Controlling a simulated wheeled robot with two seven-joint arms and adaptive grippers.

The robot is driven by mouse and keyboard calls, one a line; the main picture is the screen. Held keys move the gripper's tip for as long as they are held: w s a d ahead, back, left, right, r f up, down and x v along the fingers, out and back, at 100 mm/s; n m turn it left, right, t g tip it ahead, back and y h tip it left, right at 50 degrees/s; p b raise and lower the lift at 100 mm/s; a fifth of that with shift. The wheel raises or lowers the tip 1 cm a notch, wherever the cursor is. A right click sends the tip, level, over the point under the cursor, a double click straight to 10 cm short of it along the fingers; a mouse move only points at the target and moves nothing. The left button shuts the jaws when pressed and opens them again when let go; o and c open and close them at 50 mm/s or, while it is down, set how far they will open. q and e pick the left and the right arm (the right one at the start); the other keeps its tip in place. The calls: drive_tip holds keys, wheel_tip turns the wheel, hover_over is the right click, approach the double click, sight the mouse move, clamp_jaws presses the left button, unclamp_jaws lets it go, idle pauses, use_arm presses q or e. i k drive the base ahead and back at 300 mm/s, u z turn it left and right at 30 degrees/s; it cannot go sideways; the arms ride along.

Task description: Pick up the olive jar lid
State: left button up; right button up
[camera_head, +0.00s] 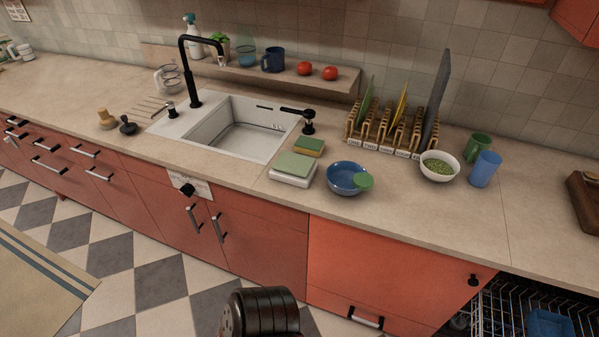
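I cannot tell for sure which thing is the olive jar lid. A small round green piece (364,182) sits at the right front edge of a blue bowl (345,176) on the counter; whether it rests on the rim or beside it is unclear. A flat olive-green square top (295,163) lies on a white box (292,178) to the left of the bowl. Neither gripper is in view. A black ribbed arm part of mine shows at the bottom middle, below and apart from the counter.
A sink (239,130) with a black tap (185,70) lies left. A dish rack (395,128), a bowl of green bits (438,167) and a blue cup (485,169) stand right. The dishwasher (490,310) is open at lower right. The counter's front strip is mostly clear.

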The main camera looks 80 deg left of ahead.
sight(362, 181)
drive_tip(key=u, duration=1.4)
drive_tip(key=k, duration=0.15)
drive_tip(key=u, duration=1.25)
drive_tip(key=i, duration=1.3)
drive_tip(key=z, duration=0.8)
